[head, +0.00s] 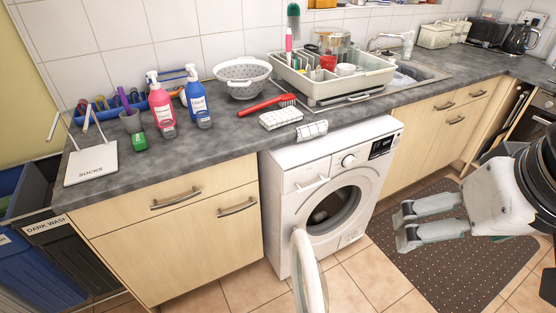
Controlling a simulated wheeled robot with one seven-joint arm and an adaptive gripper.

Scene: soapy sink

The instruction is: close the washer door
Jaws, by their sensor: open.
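The white washer (299,193) stands under the dark counter in the middle of the head view. Its round door (301,262) is open and swung out toward me, hinged on the left side of the opening and seen nearly edge-on. The drum opening (333,209) is uncovered and dark inside. The lower end of the door is cut off by the picture's bottom edge. My gripper (402,227) is open and empty to the right of the washer, above the dotted mat. It is apart from the door, and its fingers point left.
Wooden cabinets (178,240) flank the washer. The counter (220,146) holds soap bottles, a colander (242,77), a red brush (267,105) and a dish rack (350,82). A dark dotted mat (455,268) lies on the right. Tiled floor before the washer is free beside the door.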

